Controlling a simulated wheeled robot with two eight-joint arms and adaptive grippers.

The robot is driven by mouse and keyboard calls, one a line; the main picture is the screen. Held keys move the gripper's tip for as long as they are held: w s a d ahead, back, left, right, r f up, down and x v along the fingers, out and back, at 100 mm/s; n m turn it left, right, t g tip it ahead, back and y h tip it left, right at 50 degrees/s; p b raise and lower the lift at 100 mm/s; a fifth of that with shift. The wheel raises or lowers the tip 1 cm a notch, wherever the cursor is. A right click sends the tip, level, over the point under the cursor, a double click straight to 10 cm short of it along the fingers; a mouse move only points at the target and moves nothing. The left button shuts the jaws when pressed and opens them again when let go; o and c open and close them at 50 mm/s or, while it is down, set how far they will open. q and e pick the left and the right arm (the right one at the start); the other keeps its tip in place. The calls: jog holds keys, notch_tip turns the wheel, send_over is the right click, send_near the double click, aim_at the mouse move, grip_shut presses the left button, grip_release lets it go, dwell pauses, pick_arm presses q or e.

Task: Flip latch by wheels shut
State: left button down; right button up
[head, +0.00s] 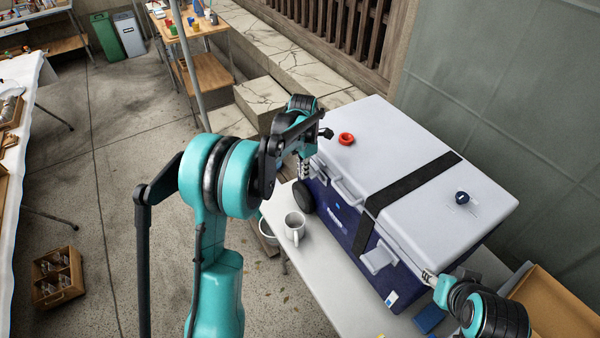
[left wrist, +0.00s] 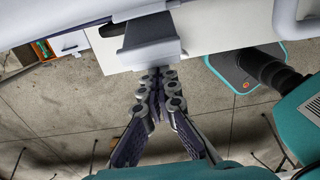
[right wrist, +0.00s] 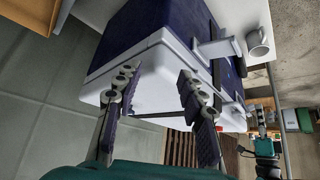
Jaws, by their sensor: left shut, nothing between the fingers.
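A blue cooler (head: 345,222) with a white lid (head: 410,135) stands on a pale table. The latch by the wheels (head: 319,170) is a white flap at the cooler's far front end, near the black wheel (head: 303,197). In the left wrist view this latch (left wrist: 150,52) juts out from the lid edge. My left gripper (head: 304,172) is shut and empty, its fingertips (left wrist: 157,72) right at the flap's outer edge; contact is unclear. The other front latch (head: 378,258) also sticks out. My right gripper (right wrist: 155,80) is open at the lid's near end, its fingers apart.
A white mug (head: 295,226) stands on the table (head: 345,300) in front of the cooler, below my left arm. A black strap (head: 412,183) crosses the lid, with a red ring (head: 346,139) and a dark blue round item (head: 462,198) on top. A cardboard box (head: 555,305) lies at right.

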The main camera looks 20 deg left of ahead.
pick_arm(q)
jog(key=shift+w+d+r, duration=0.1)
jog(key=shift+w+r, duration=0.05)
jog(key=shift+r, duration=0.05)
pick_arm(e)
jog(key=shift+r, duration=0.1)
pick_arm(q)
jog(key=shift+r, duration=0.1)
pick_arm(e)
jog(key=shift+r, duration=0.1)
pick_arm(q)
jog(key=shift+r+p, duration=0.5)
jog(key=shift+r, duration=0.25)
pick_arm(e)
jog(key=shift+r, duration=0.4)
pick_arm(q)
notch_tip(320, 180, up, 9)
jog(key=p, duration=0.1)
jog(key=shift+s+a+r+p, duration=0.15)
jog(key=shift+s+a+p, duration=0.1)
jog(key=shift+p, duration=0.15)
pick_arm(e)
jog(key=shift+s+d+r, duration=0.55)
jog(key=shift+d+r, duration=0.1)
jog(key=shift+r, duration=0.25)
